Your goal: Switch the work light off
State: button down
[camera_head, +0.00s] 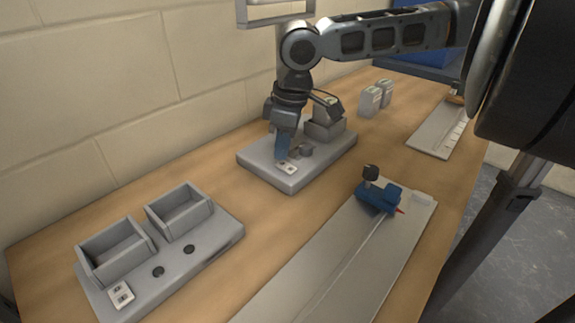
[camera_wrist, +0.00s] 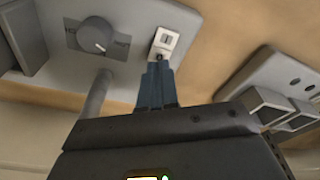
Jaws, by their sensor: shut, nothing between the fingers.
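A grey base plate (camera_head: 262,160) at the back middle of the bench carries a small white switch plate (camera_head: 287,168). The switch also shows in the wrist view (camera_wrist: 166,40), with a dark part at its lower end. A round knob (camera_wrist: 96,36) sits beside it on the same base. My gripper (camera_head: 281,155) points down at the switch with its blue fingers shut and empty. In the wrist view, the fingertips (camera_wrist: 158,65) are at the switch's lower edge; I cannot tell whether they touch it. No lamp glow is clearly visible.
A grey post (camera_wrist: 95,98) rises close beside my fingers. A grey box (camera_head: 324,127) stands on the same base. A panel (camera_head: 205,255) with two trays and another switch (camera_head: 121,294) lies left. A blue tool (camera_head: 378,197) rests on a long grey board (camera_head: 335,265).

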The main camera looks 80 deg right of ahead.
aim_at(283, 164)
jog(key=shift+f+b, duration=0.45)
jog(key=shift+f, duration=0.4)
dwell(1.0)
jog(key=shift+r+p, duration=3.35)
jog(key=shift+r, duration=0.2)
